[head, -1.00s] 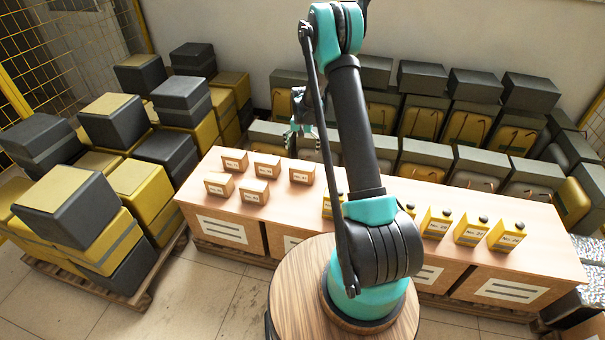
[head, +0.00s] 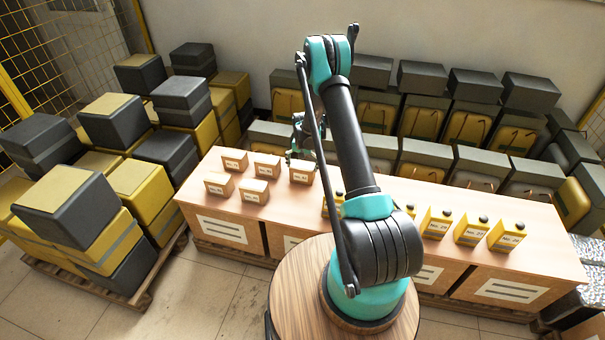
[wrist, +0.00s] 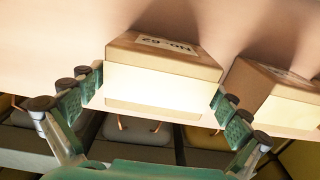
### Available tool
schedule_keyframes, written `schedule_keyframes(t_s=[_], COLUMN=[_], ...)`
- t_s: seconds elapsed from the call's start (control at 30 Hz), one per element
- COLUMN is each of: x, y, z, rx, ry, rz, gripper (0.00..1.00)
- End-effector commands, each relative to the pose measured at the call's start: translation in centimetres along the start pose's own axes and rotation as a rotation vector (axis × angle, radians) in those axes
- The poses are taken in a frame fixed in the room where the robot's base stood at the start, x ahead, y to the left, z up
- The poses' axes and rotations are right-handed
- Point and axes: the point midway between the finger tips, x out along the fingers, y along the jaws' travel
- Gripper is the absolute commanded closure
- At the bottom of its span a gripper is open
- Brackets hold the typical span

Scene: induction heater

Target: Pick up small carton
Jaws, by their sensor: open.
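Several small brown cartons with white labels stand on the left part of the wooden counter (head: 330,200). The rightmost small carton (head: 301,174) is below and in front of my gripper (head: 298,154) in the head view. In the wrist view my gripper (wrist: 158,90) is open, with one green finger at each side of this carton (wrist: 160,57). Its label appears upside down and its pale top faces the camera. I cannot tell whether the fingers touch it. A second carton (wrist: 275,90) stands close by at the right in the wrist view.
Yellow labelled containers (head: 471,230) stand on the counter's right part, partly hidden by my arm. Stacked grey and yellow cases (head: 455,130) fill the space behind the counter. More boxes (head: 95,225) are stacked on a pallet at the left.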

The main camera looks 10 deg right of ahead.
Motion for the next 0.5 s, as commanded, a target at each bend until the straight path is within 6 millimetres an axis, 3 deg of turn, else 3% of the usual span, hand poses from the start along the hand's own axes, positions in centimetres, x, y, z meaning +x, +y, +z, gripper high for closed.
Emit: schedule_keyframes(t_s=[0.2, 0.5], x=[0.02, 0.0], y=[0.0, 0.0], z=[0.01, 0.01], rx=[0.0, 0.0], ry=[0.0, 0.0], rz=[0.0, 0.0], gripper=[0.03, 0.4])
